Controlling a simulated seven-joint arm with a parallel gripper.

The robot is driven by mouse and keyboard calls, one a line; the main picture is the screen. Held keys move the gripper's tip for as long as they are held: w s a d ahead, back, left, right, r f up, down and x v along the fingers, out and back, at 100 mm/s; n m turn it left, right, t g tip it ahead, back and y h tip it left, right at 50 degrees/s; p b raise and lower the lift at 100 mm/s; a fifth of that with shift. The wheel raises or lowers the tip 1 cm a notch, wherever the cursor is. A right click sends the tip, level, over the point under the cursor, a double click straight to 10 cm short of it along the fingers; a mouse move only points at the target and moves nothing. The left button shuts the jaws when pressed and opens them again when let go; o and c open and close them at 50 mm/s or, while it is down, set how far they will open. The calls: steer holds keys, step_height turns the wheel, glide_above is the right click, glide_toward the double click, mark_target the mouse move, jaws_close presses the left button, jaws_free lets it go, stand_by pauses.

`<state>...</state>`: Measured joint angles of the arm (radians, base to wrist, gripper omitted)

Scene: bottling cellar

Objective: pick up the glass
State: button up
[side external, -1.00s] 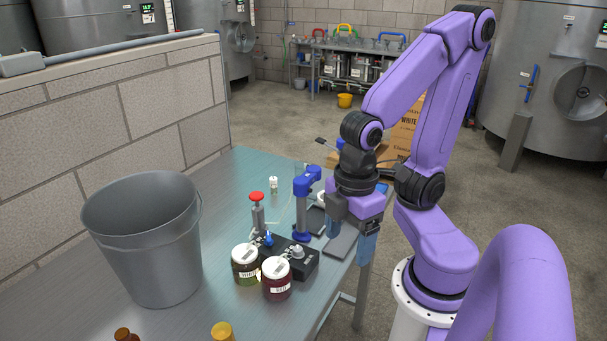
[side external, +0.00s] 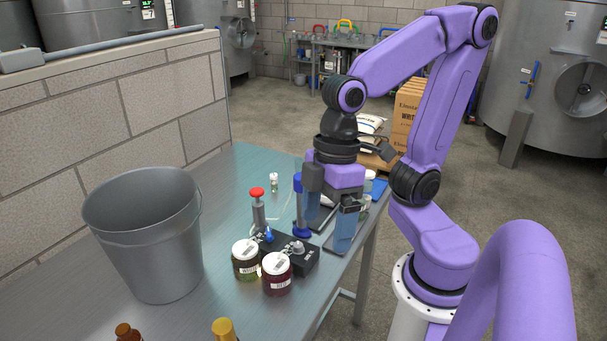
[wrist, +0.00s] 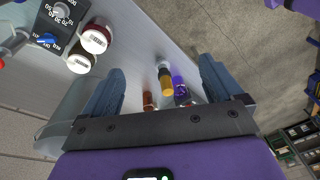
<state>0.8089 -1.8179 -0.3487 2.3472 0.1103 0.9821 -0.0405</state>
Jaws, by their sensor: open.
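I cannot make out a drinking glass for certain in either view. My gripper (side external: 328,222) is open and empty, fingers pointing down over the right edge of the steel table (side external: 222,250), behind the black device with knobs (side external: 302,262). In the wrist view my gripper's two blue fingers (wrist: 162,72) are spread wide. Between them, farther off, show a yellow-capped amber bottle (wrist: 165,82), a brown bottle (wrist: 148,101) and a small purple item (wrist: 179,87) with something clear below it, too small to tell.
A large grey bucket (side external: 145,240) stands at the left of the table. Two white-lidded jars, green (side external: 246,268) and dark red (side external: 277,284), stand before the black device. A red-topped dispenser (side external: 258,212) and a blue-topped stand (side external: 300,215) are close to my gripper.

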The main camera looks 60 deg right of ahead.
steer(key=w+a+r+m+t+y, duration=0.1)
steer(key=w+a+m+t+y, duration=0.15)
steer(key=w, duration=0.65)
steer(key=w+a+r+m+t+y, duration=0.15)
steer(key=w+a+m, duration=0.25)
steer(key=w, duration=0.6)
steer(key=w+d+m+t+h, duration=0.6)
steer(key=w+d+m+t, duration=0.2)
steer(key=w+d, duration=0.85)
steer(key=w+d+m+g+h, duration=0.1)
steer(key=w+d+m+h, duration=0.2)
steer(key=d, duration=0.4)
steer(key=w+d+m+h, duration=0.1)
steer(key=d+m+h, duration=0.25)
steer(key=d, duration=0.35)
steer(key=s+d+f+m+g+h, duration=0.1)
steer(key=s+d+m+g+h, duration=0.3)
steer(key=d, duration=0.4)
steer(key=s+d+f+m+g+h, duration=0.2)
steer(key=s+d+g+h, duration=0.3)
steer(key=d, duration=0.3)
step_height(320, 180, down, 18)
steer(key=shift+t+y, duration=0.3)
steer(key=shift+y, duration=0.15)
steer(key=x, duration=1.1)
steer(key=shift+s+d+f, duration=0.1)
steer(key=shift+d+f, duration=0.25)
steer(key=shift+f, duration=0.05)
